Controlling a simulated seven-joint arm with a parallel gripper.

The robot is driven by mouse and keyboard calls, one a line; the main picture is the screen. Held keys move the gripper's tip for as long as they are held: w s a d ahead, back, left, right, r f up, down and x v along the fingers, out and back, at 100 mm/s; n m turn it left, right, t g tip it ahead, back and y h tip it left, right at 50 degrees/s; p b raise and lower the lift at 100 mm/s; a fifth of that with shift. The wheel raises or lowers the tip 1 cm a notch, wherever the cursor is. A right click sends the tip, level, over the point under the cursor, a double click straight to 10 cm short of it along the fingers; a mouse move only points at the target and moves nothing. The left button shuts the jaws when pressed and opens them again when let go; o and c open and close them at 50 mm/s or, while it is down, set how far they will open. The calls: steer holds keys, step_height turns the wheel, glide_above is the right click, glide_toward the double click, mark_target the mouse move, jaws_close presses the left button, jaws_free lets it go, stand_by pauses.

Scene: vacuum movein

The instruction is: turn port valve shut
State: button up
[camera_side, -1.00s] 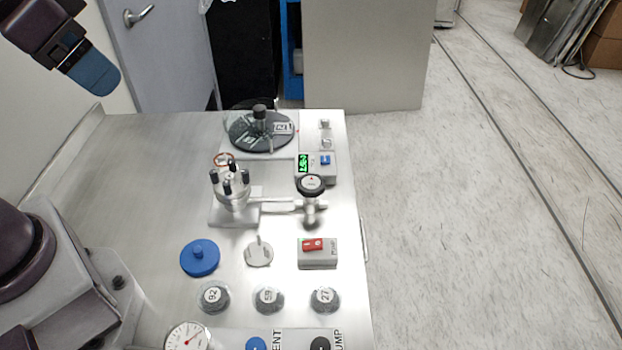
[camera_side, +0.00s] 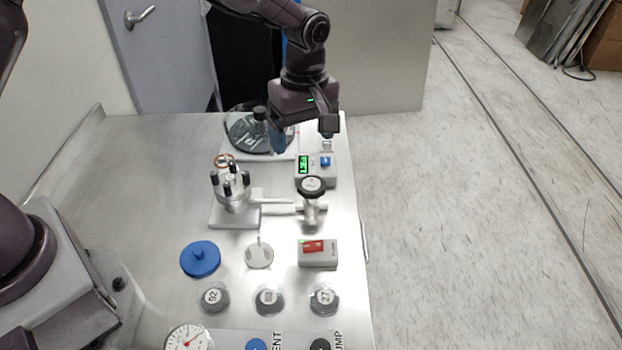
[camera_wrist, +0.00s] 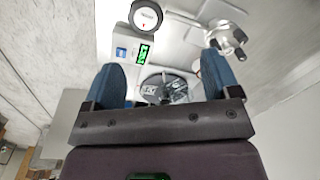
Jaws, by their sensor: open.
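The port valve's round black knob (camera_side: 312,186) has a white centre with a small mark. It sits upright on a silver valve body (camera_side: 311,210), joined by a side tube to the metal chamber (camera_side: 232,188). The knob also shows near the top of the wrist view (camera_wrist: 146,15). My gripper (camera_wrist: 162,68) is open and empty, its two blue fingers wide apart. In the side view it is above and behind the knob, over the display unit and turntable area, touching nothing that I can see. One blue finger (camera_side: 278,138) shows there.
A display unit (camera_side: 316,166) with green digits stands just behind the valve. The dark turntable (camera_side: 245,132) is partly hidden by my arm. The table's right edge is close to the valve.

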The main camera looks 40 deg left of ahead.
mark_target(311, 183)
steer(key=f+n, duration=0.1)
steer(key=f, duration=0.3)
steer(key=w+f+n, duration=0.1)
steer(key=f+n, duration=0.1)
steer(key=f, duration=0.2)
steer(key=f+n, duration=0.1)
steer(key=f, duration=0.2)
steer(key=shift+w+d+f+t, duration=0.2)
steer(key=shift+w+f+t, duration=0.1)
steer(key=shift+f, duration=0.1)
steer(key=c, duration=0.9)
